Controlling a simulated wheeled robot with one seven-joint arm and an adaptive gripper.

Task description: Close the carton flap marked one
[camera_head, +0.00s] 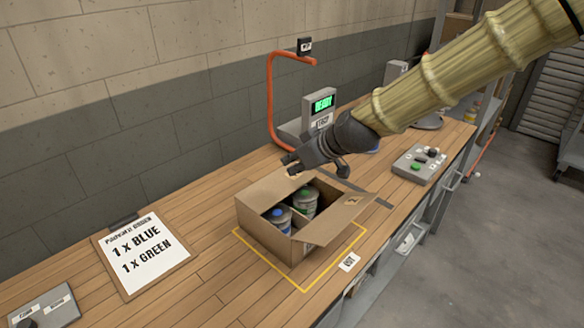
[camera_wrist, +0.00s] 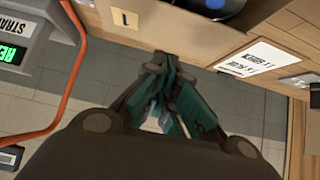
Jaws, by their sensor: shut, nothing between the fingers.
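The open brown carton (camera_head: 262,231) stands on the wooden bench. In the wrist view, the flap marked one (camera_wrist: 170,34) stretches across the top, with its yellow label "1" at the upper left. It stands open at the carton's far side. My gripper (camera_head: 289,163) is shut and empty at the far edge of the carton, over the flap's side. In the wrist view its fingertips lie just below the flap's edge; whether they touch it I cannot tell. A blue-topped can (camera_head: 279,214) and a green-topped can (camera_head: 305,199) stand inside the carton.
Another flap (camera_head: 336,216) sticks out open on the carton's right. Yellow tape (camera_head: 304,289) frames the carton. A display unit (camera_head: 320,106) and an orange curved post (camera_head: 270,95) stand behind. An order board (camera_head: 144,262) lies left, a button box (camera_head: 421,165) right.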

